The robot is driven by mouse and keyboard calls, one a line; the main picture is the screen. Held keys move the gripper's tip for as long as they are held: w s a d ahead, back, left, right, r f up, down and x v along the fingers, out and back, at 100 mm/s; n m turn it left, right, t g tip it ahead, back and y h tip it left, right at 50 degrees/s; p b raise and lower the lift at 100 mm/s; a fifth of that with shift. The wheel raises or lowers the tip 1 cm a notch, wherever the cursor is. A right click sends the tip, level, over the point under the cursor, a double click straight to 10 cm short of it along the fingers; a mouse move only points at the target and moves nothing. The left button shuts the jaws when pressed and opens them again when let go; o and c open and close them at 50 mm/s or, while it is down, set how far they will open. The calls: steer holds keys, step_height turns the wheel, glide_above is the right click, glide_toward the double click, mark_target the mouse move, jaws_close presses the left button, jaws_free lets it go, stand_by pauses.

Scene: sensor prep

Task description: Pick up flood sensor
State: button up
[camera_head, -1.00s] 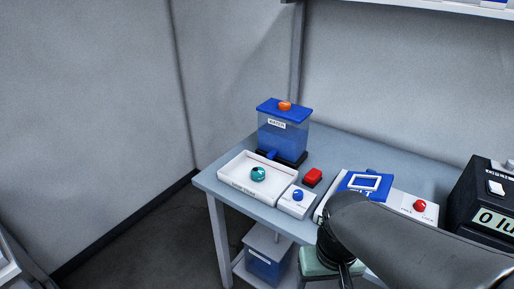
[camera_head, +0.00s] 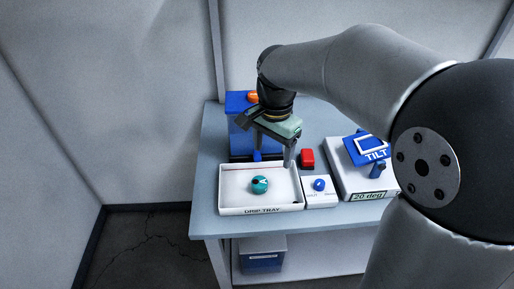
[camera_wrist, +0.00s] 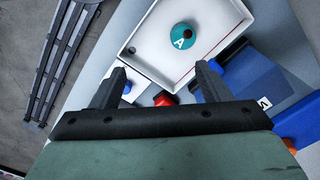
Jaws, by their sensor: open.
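A small round teal puck (camera_head: 260,184), which looks like the flood sensor, lies in the white drip tray (camera_head: 229,209) near its middle. My gripper (camera_wrist: 160,73) is open and empty. In the head view my gripper (camera_head: 270,142) is above the table, behind and above the tray, apart from the puck. Nothing hides the puck in either view.
A blue-lidded water tank (camera_head: 239,137) stands behind the tray, partly hidden by my gripper. A red block (camera_head: 307,158), a white box with a blue knob (camera_head: 319,185) and a blue tilt device (camera_head: 366,148) stand to the right. The table's left strip is clear.

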steer(key=w+a+m, duration=0.2)
steer(key=w+a, duration=0.1)
steer(key=p, duration=0.1)
glide_above(259, 182)
step_height(259, 182, down, 10)
steer(key=shift+s+f, duration=0.1)
steer(key=shift+s, duration=0.05)
steer(key=shift+f+p, duration=0.7)
steer(key=shift+f, duration=2.35)
steer(key=c, duration=1.2)
